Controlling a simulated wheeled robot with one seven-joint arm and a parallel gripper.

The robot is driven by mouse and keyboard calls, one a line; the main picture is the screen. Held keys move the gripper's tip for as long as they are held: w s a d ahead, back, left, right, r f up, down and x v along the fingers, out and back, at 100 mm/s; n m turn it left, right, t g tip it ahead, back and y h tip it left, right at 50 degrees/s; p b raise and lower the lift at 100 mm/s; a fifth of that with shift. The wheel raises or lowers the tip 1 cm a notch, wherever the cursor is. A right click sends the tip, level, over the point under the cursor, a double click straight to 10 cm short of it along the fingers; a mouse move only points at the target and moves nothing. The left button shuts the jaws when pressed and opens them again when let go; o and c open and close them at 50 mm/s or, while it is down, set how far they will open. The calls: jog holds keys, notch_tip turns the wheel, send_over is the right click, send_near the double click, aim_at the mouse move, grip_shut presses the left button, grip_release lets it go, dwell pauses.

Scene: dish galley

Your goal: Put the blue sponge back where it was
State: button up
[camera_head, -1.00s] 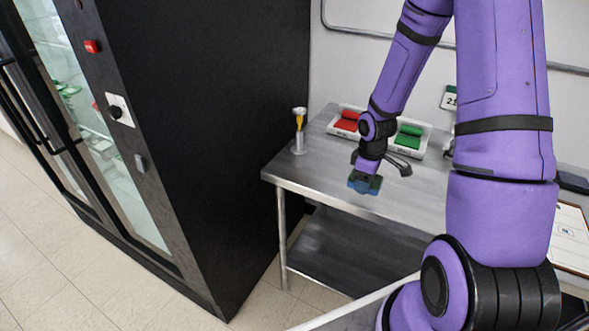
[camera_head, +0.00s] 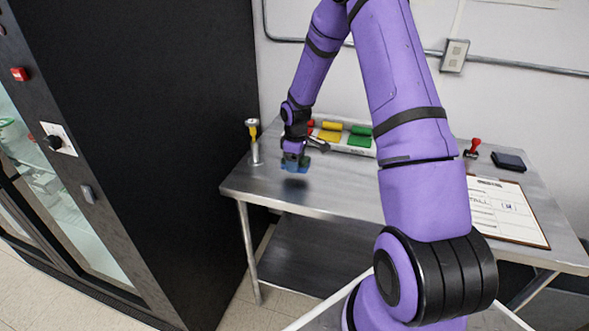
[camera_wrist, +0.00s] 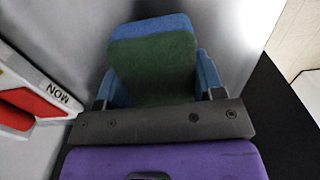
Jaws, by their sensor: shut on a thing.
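The blue sponge (camera_wrist: 150,26) has a dark green face (camera_wrist: 152,70) and is held between the fingers of my gripper (camera_wrist: 155,90) in the wrist view. In the head view, my gripper (camera_head: 295,164) is shut on the sponge (camera_head: 290,167) just above the left part of the steel table (camera_head: 335,192). A dark shadow lies on the table below it. A white tray (camera_head: 358,150) with red, yellow and green sponges stands behind and right of my gripper. Its printed edge also shows at the left of the wrist view (camera_wrist: 40,90). My arm hides part of the tray.
A metal holder with a yellow-handled tool (camera_head: 254,145) stands left of my gripper, close by. A tall black cabinet (camera_head: 150,120) borders the table's left end. A clipboard (camera_head: 508,215), a red stamp (camera_head: 473,147) and a dark pad (camera_head: 508,161) lie at the right. The front left tabletop is clear.

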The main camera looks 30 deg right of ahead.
jog(key=shift+w, duration=0.4)
jog(key=shift+d+f, duration=0.1)
jog(key=shift+f, duration=1.65)
jog(key=o, duration=1.1)
jog(key=shift+f, duration=0.15)
jog(key=shift+o, duration=0.2)
